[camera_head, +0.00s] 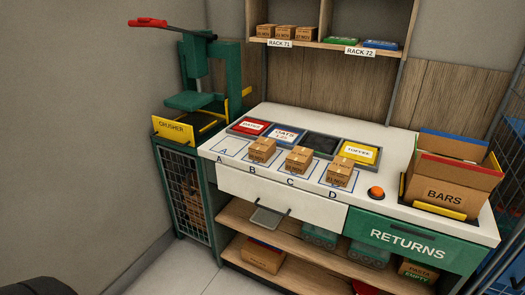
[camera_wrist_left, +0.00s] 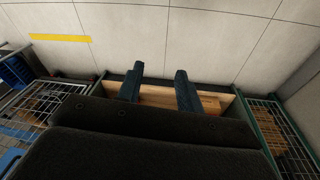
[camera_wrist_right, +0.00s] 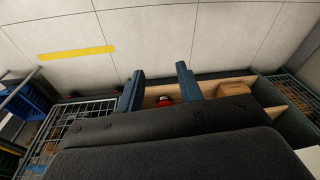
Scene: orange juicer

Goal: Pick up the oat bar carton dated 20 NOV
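Three small brown cartons stand on the white counter (camera_head: 330,200): one at B (camera_head: 262,150), one at C (camera_head: 298,160) and one at D (camera_head: 340,172). Slot A (camera_head: 226,149) is bare. Each carton has small dark print on its front, too small to read surely, so I cannot tell which is dated 20 NOV. My left gripper (camera_wrist_left: 157,80) is open and empty in the left wrist view, its fingers apart. My right gripper (camera_wrist_right: 160,75) is also open and empty in the right wrist view. Neither gripper shows in the head view.
Rack 71 (camera_head: 280,42) holds several more cartons above. Behind the slots are red, OATS (camera_head: 286,134), dark and TOFFEE (camera_head: 356,152) trays. A BARS box (camera_head: 450,190) stands right, near an orange button (camera_head: 376,193). A green crusher (camera_head: 195,90) stands left. A RETURNS drawer (camera_head: 407,242) is below.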

